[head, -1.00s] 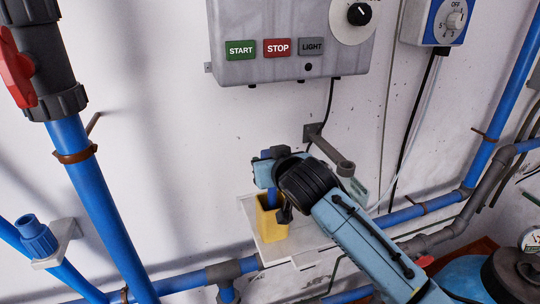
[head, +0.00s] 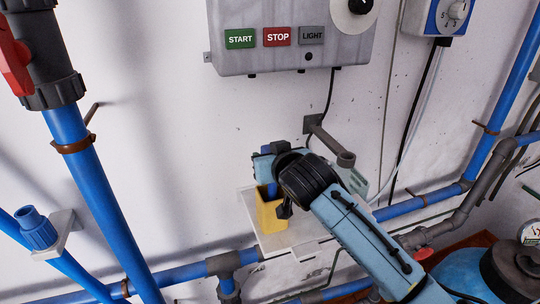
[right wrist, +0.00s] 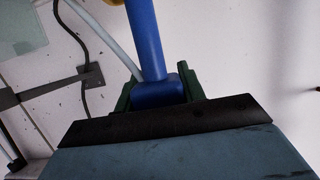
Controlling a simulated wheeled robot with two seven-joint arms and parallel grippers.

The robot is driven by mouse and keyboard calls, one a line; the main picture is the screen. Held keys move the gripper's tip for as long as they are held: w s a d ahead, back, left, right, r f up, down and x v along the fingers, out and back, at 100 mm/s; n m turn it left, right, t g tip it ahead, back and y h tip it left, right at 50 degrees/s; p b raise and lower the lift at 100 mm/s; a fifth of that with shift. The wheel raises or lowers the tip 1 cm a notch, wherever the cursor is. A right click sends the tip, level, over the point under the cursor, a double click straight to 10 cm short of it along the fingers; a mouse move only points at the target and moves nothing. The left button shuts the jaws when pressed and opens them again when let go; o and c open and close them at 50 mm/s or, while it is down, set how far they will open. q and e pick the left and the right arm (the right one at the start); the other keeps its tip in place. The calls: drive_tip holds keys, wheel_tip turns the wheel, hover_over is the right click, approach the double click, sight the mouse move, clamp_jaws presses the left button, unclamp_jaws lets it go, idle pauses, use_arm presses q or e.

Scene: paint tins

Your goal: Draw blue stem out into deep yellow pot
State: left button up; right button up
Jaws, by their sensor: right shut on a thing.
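The yellow pot (head: 268,213) stands upright on a pale wall shelf, below the control box in the head view. My right gripper (right wrist: 157,88) is shut on the blue stem (right wrist: 148,40), holding its thicker blue end between the dark green fingers. In the head view the blue stem (head: 272,190) shows only in part, at the pot's mouth, behind my gripper. Its lower end is hidden, so I cannot tell how deep it sits. A bit of yellow (right wrist: 115,2) shows at the top edge of the right wrist view. My left gripper is not in view.
A grey bracket arm (head: 328,142) juts from the wall just above my right gripper. The pale shelf (head: 290,238) carries the pot. Blue pipes (head: 105,190) run at left and below. The grey control box (head: 285,50) is above. The wall left of the pot is clear.

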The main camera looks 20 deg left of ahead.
drive_tip(key=shift+f, duration=0.5)
drive_tip(key=o, duration=1.2)
drive_tip(key=shift+s+d, duration=0.1)
drive_tip(key=b+v, duration=0.1)
drive_tip(key=v, duration=1.2)
drive_tip(key=shift+r+b, duration=0.1)
drive_tip(key=shift+b, duration=0.25)
drive_tip(key=shift+d, duration=0.1)
